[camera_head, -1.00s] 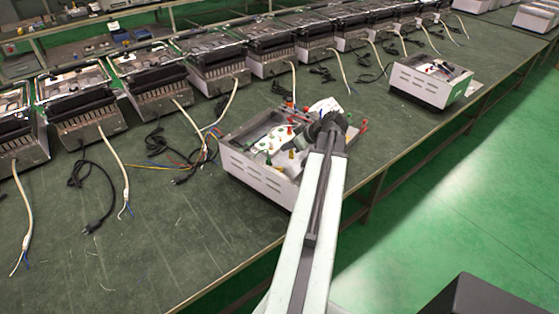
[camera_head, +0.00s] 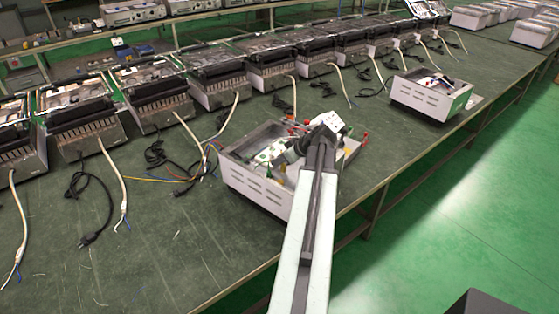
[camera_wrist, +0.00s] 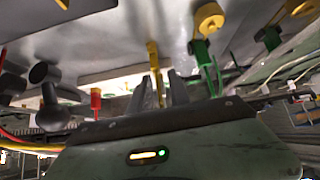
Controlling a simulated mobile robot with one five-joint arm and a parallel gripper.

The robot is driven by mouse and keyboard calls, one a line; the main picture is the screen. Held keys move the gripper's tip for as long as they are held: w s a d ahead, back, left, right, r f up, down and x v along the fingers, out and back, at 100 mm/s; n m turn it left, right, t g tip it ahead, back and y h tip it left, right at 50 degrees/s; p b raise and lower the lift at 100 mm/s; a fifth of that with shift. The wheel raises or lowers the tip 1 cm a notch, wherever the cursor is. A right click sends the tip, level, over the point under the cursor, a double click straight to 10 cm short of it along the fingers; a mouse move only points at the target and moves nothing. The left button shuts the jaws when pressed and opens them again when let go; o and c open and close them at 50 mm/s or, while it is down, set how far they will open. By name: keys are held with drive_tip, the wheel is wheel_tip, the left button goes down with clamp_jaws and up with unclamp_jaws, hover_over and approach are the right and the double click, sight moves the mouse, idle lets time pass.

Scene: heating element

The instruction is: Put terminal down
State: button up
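In the head view, an open light-grey metal housing (camera_head: 258,188) stands near the front edge of the green bench. Red terminals (camera_head: 291,131) stand on its far side, with another (camera_head: 365,137) at the right. My arm reaches over it and hides my gripper there. In the wrist view, the two grey fingers of my gripper (camera_wrist: 163,92) are close together around a slim yellow terminal (camera_wrist: 154,60), which rises between them. A yellow and green terminal (camera_wrist: 208,50) is just to the right, apart from the fingers. A red terminal (camera_wrist: 96,102) is at the left.
A row of black-and-silver units (camera_head: 150,88) with loose cables runs along the back of the bench (camera_head: 160,250). A second open housing (camera_head: 432,92) stands to the right. Dark round parts (camera_wrist: 48,95) are left of my gripper in the wrist view.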

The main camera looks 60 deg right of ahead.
drive_tip(key=shift+r, duration=0.25)
drive_tip(key=p+v, duration=0.8)
drive_tip(key=v, duration=0.4)
drive_tip(key=shift+p, duration=0.4)
drive_tip(key=shift+f, duration=0.1)
